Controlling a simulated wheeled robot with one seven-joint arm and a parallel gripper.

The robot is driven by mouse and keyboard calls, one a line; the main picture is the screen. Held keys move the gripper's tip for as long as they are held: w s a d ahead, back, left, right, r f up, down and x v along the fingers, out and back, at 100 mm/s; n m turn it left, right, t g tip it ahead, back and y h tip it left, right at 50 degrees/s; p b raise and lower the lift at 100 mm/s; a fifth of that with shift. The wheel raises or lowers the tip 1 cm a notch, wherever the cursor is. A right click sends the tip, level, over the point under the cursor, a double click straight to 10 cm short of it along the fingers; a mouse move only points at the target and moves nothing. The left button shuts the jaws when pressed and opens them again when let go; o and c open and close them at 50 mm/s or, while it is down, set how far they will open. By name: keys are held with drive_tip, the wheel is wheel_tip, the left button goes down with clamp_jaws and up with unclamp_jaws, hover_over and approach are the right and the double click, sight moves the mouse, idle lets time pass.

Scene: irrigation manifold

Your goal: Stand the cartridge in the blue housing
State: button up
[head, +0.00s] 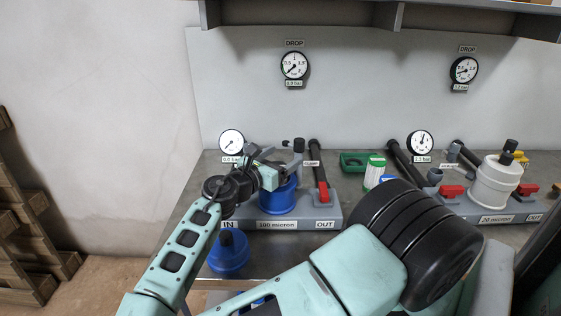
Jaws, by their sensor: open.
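The blue housing (278,201) stands on the left manifold base, above the label reading 100 micron. My gripper (262,154) is open at the housing's upper end, and my wrist hides much of its top. I cannot tell whether the fingers touch it or whether anything is inside it. A white cylinder with a green top (374,175) stands upright on the bench to the right; it may be the cartridge. A second one with blue (388,179) is partly hidden behind my arm.
A blue cap-like part (229,253) sits at the bench's front left. A red-handled valve (323,192) is right of the housing. A green tray (354,161) lies behind the cylinders. A white housing (495,185) stands on the right manifold. Gauges (295,66) hang on the back panel.

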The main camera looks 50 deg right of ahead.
drive_tip(key=a+b, duration=0.1)
drive_tip(key=a, duration=1.1)
drive_tip(key=shift+s+b, duration=0.3)
drive_tip(key=shift+d+f, duration=0.1)
